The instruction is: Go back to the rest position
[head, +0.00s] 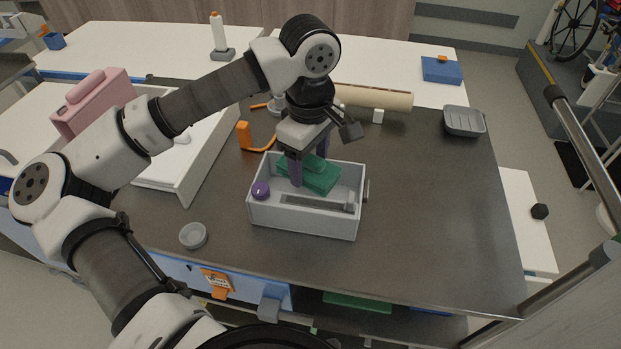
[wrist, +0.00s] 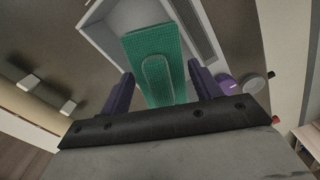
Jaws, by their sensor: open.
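My gripper (head: 309,168) hangs over a light grey open box on the dark worktop, pointing down. Its two purple fingers stand apart. In the wrist view my gripper (wrist: 160,80) shows one finger on each side of a green textured block (wrist: 135,48) with a raised oval grip. The green block (head: 322,178) lies in the grey box (head: 300,222), towards its back. I cannot tell whether either finger touches it. A purple round thing (head: 261,190) is in the box's left corner.
A small grey round dish (head: 193,236) stands left of the box. An orange hook-shaped thing (head: 244,136), a beige roll (head: 375,98) and a grey tray (head: 464,121) lie farther back. A pink case (head: 96,100) is at the left. The worktop right of the box is clear.

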